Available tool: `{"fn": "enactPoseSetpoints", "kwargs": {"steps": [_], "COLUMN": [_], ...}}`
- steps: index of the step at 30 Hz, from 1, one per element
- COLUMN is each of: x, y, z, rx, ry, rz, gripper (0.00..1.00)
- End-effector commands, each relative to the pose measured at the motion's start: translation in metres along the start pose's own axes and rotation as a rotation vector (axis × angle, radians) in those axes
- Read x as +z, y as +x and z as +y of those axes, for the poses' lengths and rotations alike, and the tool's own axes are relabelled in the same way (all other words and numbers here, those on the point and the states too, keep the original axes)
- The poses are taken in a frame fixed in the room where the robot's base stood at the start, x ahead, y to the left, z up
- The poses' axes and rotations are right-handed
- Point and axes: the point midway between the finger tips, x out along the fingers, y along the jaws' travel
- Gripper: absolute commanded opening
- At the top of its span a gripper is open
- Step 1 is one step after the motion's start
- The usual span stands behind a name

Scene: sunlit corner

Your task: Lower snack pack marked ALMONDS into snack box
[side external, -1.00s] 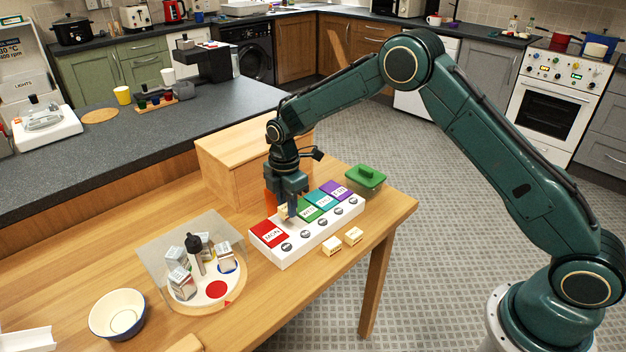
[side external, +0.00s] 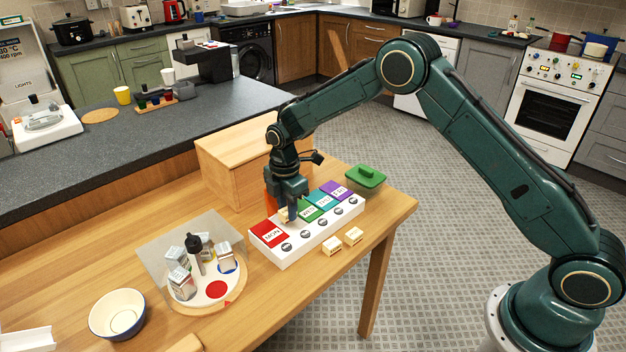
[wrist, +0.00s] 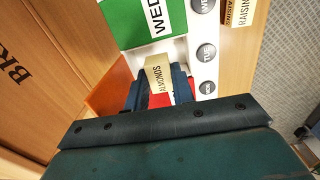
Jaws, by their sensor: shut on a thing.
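The snack box (side external: 296,257) is a long white box with coloured day lids on the wooden table. The red MON lid (side external: 269,234), green WED lid (side external: 311,211), teal THU lid and purple lid at the far end are shut. An orange lid (wrist: 108,93) stands raised beside the compartment between MON and WED. My gripper (side external: 289,214) points down at that open compartment. It is shut on the cream ALMONDS pack (wrist: 158,82), which shows between the fingers in the wrist view. The pack's lower end and the compartment floor are hidden.
Two cream packs (side external: 332,246) lie in front of the box; RAISINS labels show in the wrist view (wrist: 238,12). A wooden bin (side external: 236,176) stands close behind. A round tray (side external: 213,299) with cartons stands left.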

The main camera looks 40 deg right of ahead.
Motion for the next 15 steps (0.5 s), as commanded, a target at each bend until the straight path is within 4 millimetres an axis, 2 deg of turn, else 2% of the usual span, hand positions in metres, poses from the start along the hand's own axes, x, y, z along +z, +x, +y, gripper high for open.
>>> {"fn": "enactPoseSetpoints", "kwargs": {"steps": [15], "x": [0.0], "y": [0.0046], "z": [0.0002], "rx": [0.0], "ry": [0.0], "rz": [0.0], "gripper": [0.03]}}
